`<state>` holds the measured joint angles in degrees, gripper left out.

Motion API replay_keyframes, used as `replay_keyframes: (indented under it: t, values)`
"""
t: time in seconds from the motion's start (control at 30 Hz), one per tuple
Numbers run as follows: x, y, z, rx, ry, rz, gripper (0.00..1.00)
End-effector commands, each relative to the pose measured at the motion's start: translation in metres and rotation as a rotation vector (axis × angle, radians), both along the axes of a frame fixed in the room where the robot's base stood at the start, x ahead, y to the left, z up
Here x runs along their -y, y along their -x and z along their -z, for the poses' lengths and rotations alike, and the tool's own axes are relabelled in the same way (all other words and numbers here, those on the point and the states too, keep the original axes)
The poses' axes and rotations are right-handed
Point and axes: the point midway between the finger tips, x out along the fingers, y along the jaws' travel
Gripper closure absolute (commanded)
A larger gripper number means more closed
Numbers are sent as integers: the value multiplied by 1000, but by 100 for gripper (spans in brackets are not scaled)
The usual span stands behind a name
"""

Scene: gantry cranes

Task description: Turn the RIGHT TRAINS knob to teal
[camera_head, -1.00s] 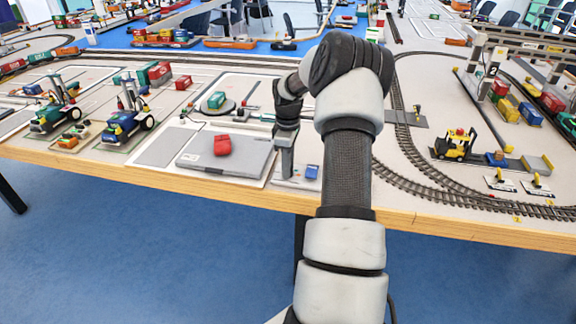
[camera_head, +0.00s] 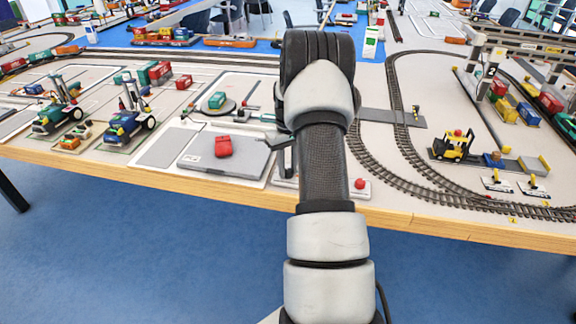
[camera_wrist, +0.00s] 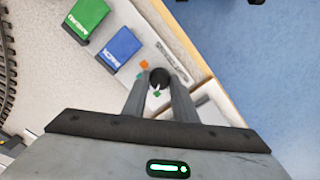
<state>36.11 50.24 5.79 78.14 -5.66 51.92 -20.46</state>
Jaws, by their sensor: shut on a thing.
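A dark round knob (camera_wrist: 159,77) shows in the wrist view, between the two fingertips of my gripper (camera_wrist: 160,84). The gripper is shut on it from both sides. Which way the knob points is not clear. In the head view my arm covers the knob and most of the gripper.
A blue block (camera_wrist: 119,51) and a green block (camera_wrist: 86,18) lie close to the knob. In the head view, a grey plate with a red block (camera_head: 223,146) is left of my arm. A red button (camera_head: 360,184) and curved track (camera_head: 400,170) are on the right.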

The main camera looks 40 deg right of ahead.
Motion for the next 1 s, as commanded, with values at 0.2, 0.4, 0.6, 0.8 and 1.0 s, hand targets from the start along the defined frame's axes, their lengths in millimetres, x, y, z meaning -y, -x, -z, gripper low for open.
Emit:
replay_keyframes:
  t: [0.2, 0.4, 0.6, 0.8, 1.0]
  values:
    - [0, -1, -1, 2, 2, 205, 97]
    - [0, -1, -1, 2, 1, 395, 97]
    - [0, -1, -1, 3, 2, 585, 97]
    - [0, -1, -1, 3, 2, 774, 97]
    - [0, -1, -1, 3, 2, 949, 97]
